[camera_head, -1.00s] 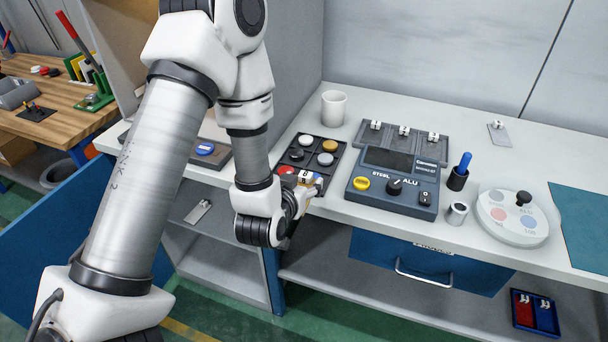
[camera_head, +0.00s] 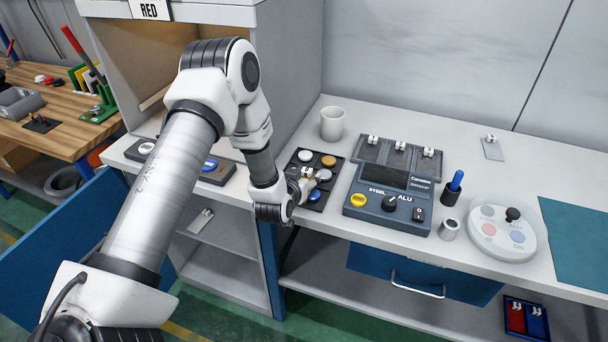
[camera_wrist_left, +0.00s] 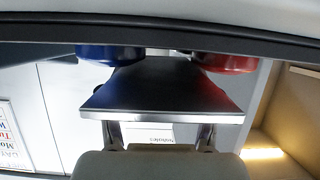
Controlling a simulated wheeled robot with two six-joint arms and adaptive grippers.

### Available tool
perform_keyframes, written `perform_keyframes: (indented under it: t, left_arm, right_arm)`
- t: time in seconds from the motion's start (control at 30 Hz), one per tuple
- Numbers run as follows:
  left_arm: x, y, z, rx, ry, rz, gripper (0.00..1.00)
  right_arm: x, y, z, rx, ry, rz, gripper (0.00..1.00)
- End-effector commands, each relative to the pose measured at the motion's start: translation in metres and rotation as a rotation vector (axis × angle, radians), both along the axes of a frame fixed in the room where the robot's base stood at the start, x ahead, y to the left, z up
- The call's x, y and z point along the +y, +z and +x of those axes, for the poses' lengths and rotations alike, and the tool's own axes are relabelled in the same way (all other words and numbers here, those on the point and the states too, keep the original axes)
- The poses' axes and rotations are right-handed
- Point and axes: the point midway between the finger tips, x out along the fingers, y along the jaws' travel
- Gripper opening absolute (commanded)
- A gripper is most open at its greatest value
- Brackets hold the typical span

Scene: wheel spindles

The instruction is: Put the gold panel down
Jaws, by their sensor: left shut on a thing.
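My left gripper (camera_head: 304,186) is over the dark puck tray (camera_head: 337,177). It is shut on the gold panel, a small piece with a gold-brown patch (camera_head: 308,172) in the head view. In the left wrist view, a flat plate (camera_wrist_left: 160,88) with a dark face and pale edge shows just beyond my fingers (camera_wrist_left: 160,137); no gold shows from that side. A blue puck (camera_wrist_left: 110,54) and a red puck (camera_wrist_left: 224,61) are close beyond the plate. I cannot tell whether the panel touches the tray. My right gripper is out of view.
A white puck (camera_head: 305,155) and a gold-brown puck (camera_head: 328,160) sit on the tray. The control box (camera_head: 388,205) stands just right, a white mug (camera_head: 332,124) behind. The grey cabinet wall (camera_head: 286,80) rises close by on the left. Free counter lies at the back right.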

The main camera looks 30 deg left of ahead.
Motion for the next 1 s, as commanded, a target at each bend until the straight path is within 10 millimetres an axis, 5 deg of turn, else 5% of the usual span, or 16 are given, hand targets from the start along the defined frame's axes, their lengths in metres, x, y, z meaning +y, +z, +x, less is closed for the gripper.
perform_keyframes:
  t: [0.17,0.2,0.23,0.63,1.0]
  left_arm:
    - [0.000,-0.006,0.000,-0.001,0.000,0.000,0.18]
    - [0.000,-0.004,0.000,0.000,0.000,0.000,0.76]
    - [0.000,-0.004,0.000,0.000,0.000,0.000,0.86]
    - [-0.001,-0.003,-0.004,-0.001,0.000,-0.001,0.87]
    - [-0.013,0.021,-0.065,0.001,0.001,-0.002,0.92]
  right_arm:
    - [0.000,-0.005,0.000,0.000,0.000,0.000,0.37]
    - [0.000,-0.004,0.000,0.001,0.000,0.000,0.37]
    - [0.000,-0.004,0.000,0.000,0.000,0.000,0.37]
    - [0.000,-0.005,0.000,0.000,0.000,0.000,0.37]
    - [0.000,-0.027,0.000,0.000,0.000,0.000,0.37]
